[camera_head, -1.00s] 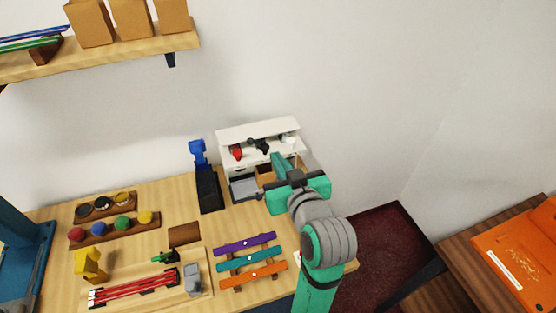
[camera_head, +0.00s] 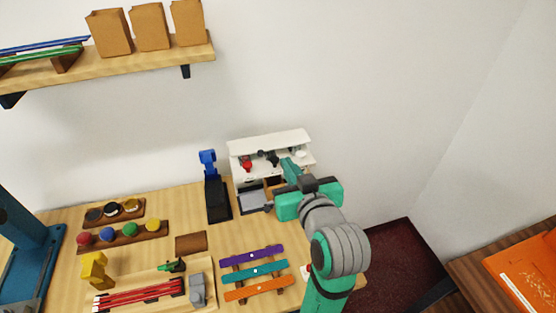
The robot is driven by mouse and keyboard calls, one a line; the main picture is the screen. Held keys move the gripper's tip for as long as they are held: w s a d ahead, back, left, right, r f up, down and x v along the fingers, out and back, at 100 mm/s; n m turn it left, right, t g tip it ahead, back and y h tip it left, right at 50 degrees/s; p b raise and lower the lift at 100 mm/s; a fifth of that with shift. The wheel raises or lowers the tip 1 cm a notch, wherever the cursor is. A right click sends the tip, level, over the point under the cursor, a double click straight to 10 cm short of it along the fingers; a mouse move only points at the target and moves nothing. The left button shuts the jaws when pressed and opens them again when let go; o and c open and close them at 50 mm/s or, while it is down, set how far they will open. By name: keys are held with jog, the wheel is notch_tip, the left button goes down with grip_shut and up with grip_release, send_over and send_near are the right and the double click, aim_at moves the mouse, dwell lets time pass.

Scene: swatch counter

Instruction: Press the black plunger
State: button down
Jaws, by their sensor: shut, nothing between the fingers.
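A small black knob-like part (camera_head: 268,157) stands in the white unit (camera_head: 240,147) against the back wall, between a red part (camera_head: 246,163) and a white one (camera_head: 300,153). It looks like the black plunger, though it is too small to be sure. My gripper (camera_head: 287,163), with teal fingers, is shut and empty in front of the unit's right half. Its tips appear just right of the black part and apart from it in the picture. Whether they touch the unit is unclear. My gripper and wrist hide the unit's lower right.
A blue-topped black stand (camera_head: 216,197) is left of the unit, with a grey tray (camera_head: 252,200) beside it. Purple, teal and orange bars (camera_head: 254,271) lie in front. Racks of coloured balls (camera_head: 120,233) are at left. A shelf (camera_head: 140,62) hangs above.

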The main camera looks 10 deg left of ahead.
send_over(275, 160)
jog(key=f+v, duration=0.1)
jog(key=v, duration=0.1)
jog(key=f, duration=0.2)
notch_tip(275, 160, down, 3)
jog(key=shift+f, duration=0.45)
